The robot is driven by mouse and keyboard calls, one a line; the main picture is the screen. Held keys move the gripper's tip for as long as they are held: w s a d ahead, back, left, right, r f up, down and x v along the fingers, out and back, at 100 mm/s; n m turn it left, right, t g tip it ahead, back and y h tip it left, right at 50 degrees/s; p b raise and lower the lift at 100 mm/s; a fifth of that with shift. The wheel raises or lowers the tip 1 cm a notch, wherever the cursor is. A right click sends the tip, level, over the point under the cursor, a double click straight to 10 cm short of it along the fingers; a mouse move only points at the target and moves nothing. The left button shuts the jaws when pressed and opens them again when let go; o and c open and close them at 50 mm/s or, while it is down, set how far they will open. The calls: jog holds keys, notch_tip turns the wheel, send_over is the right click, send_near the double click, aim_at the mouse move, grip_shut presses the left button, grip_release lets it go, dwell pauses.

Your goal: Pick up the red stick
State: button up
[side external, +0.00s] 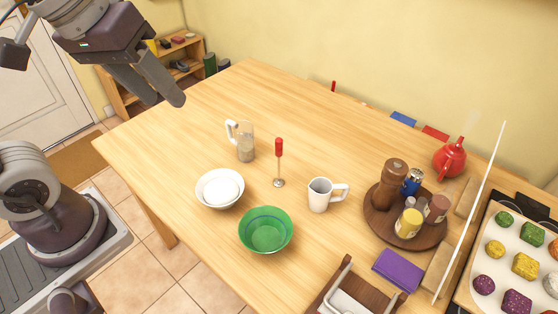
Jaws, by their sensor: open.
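A red-handled stick (279,148) with a thin metal shaft and a small round metal foot stands upright near the middle of the wooden table (250,100). It stands between the glass jug (245,145) and the white pitcher (319,196), apart from both. My gripper (165,98) is open and empty at the upper left, high above the table and well away from the stick. Its fingers point down and to the right; they partly overlap in this view, so the gap between them is hard to see.
A white bowl (220,177) and a green bowl (266,231) stand in front of the stick. A round wooden tray (377,231) with jars and a grinder (391,178) is at right. A red teapot (449,158) stands farther right. The table behind the stick is clear.

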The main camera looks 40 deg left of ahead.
jog(key=w+f+n+g, duration=0.2)
jog(key=w+f+n, duration=0.2)
jog(key=w+n, duration=0.55)
jog(key=n+g, duration=0.2)
jog(key=n, duration=0.5)
send_over(279, 154)
jog(key=a, duration=0.1)
jog(key=f, duration=1.7)
jog(key=shift+w+f, duration=0.1)
jog(key=shift+w, duration=0.15)
jog(key=shift+n+g, duration=0.3)
jog(key=shift+n, duration=0.45)
notch_tip(279, 154, down, 8)
jog(key=shift+w+d+f, duration=0.1)
jog(key=shift+d, duration=0.05)
jog(key=shift+f, duration=0.5)
jog(key=shift+c, duration=0.4)
grip_shut()
